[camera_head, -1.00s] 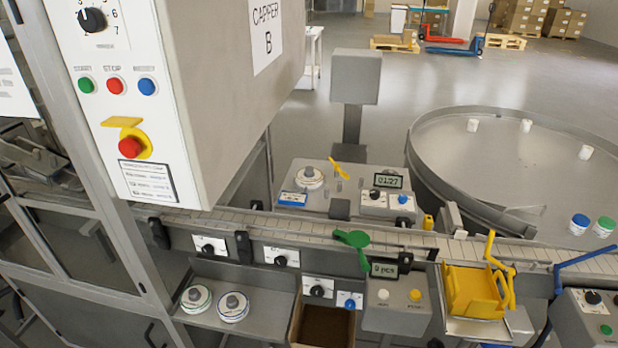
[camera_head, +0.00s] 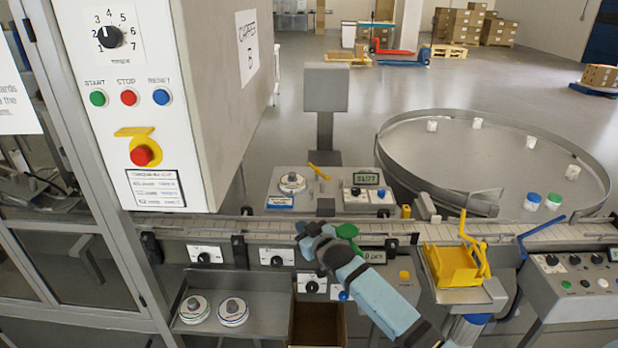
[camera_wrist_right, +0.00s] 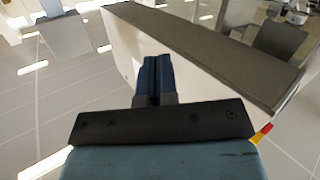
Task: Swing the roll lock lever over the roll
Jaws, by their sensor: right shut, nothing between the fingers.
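A white roll (camera_head: 292,183) with a grey hub lies on the grey panel behind the conveyor. A yellow lever (camera_head: 319,172), apparently the roll lock lever, stands just right of the roll, tilted and not across it. My right gripper (camera_head: 304,238) comes in from the lower right, over the conveyor's front edge. It is in front of the roll and lever and apart from both. In the right wrist view its blue fingers (camera_wrist_right: 152,82) are together and empty; neither roll nor lever can be made out there. My left gripper is out of view.
The conveyor (camera_head: 380,237) runs between me and the roll panel. The control cabinet (camera_head: 150,110) rises at the left. A green lever (camera_head: 347,231) sits beside my right gripper. A yellow holder (camera_head: 450,268) stands at right. Two spare rolls (camera_head: 233,313) lie on the front shelf.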

